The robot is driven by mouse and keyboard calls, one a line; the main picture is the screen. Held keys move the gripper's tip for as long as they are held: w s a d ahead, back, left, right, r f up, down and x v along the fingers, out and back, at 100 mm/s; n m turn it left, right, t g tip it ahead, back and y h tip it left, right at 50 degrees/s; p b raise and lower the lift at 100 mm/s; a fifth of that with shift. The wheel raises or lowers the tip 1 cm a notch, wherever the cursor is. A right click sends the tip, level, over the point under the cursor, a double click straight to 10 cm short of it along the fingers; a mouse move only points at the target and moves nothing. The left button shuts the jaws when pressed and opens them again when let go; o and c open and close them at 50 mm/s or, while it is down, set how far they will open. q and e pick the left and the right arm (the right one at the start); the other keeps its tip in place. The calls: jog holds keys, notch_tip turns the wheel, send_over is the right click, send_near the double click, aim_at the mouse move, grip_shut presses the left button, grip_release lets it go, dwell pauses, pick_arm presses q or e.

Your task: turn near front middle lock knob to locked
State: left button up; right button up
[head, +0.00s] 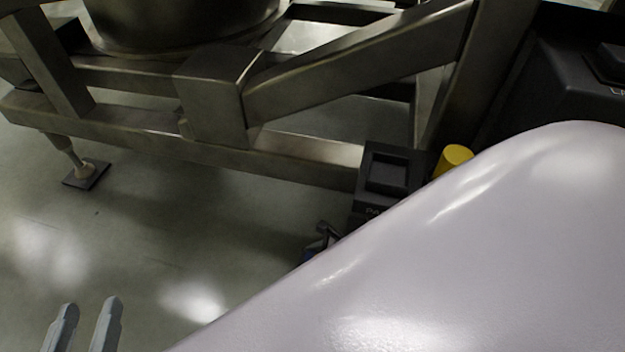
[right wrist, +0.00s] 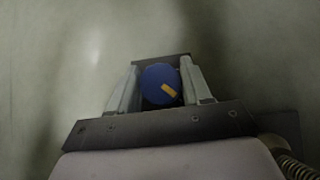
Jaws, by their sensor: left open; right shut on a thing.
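In the right wrist view, a round blue knob (right wrist: 154,76) with a short yellow-orange mark sits between the fingers of my right gripper (right wrist: 159,66). The mark lies off centre, slanting toward the lower right. The gripper is shut on the knob, with a finger on each side. A dark plate edge shows just beyond it. My left gripper (head: 90,305) is open and empty at the bottom left, over the floor.
A steel frame (head: 300,150) with beams and a levelling foot (head: 87,174) spans the back. A black box (head: 388,172) with partly hidden lettering and a yellow cylinder (head: 455,158) stand beside my arm. A dark housing (head: 560,80) is at the upper right. The floor at left is clear.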

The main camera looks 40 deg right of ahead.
jog(key=shift+n+g+y, duration=0.3)
jog(key=shift+n, duration=0.3)
jog(key=o, duration=1)
jog(key=shift+s+d+r, duration=0.1)
jog(key=shift+s+r, duration=0.05)
jog(key=shift+r, duration=0.05)
jog(key=shift+s+d+r+p, duration=0.2)
jog(key=shift+r+p, duration=0.15)
jog(key=shift+p, duration=0.25)
jog(key=p+v, duration=0.3)
jog(key=v, duration=0.1)
jog(key=shift+d+r, duration=0.1)
jog(key=shift+r, duration=0.1)
pick_arm(q)
jog(key=d+n+g, duration=0.1)
jog(key=w+d+g+h+p, duration=0.1)
jog(key=d, duration=0.1)
jog(key=shift+d+f+n, duration=0.1)
jog(key=shift+f+n, duration=0.05)
jog(key=shift+n, duration=0.25)
pick_arm(e)
jog(key=shift+s+d+r, duration=0.4)
jog(key=shift+d, duration=0.05)
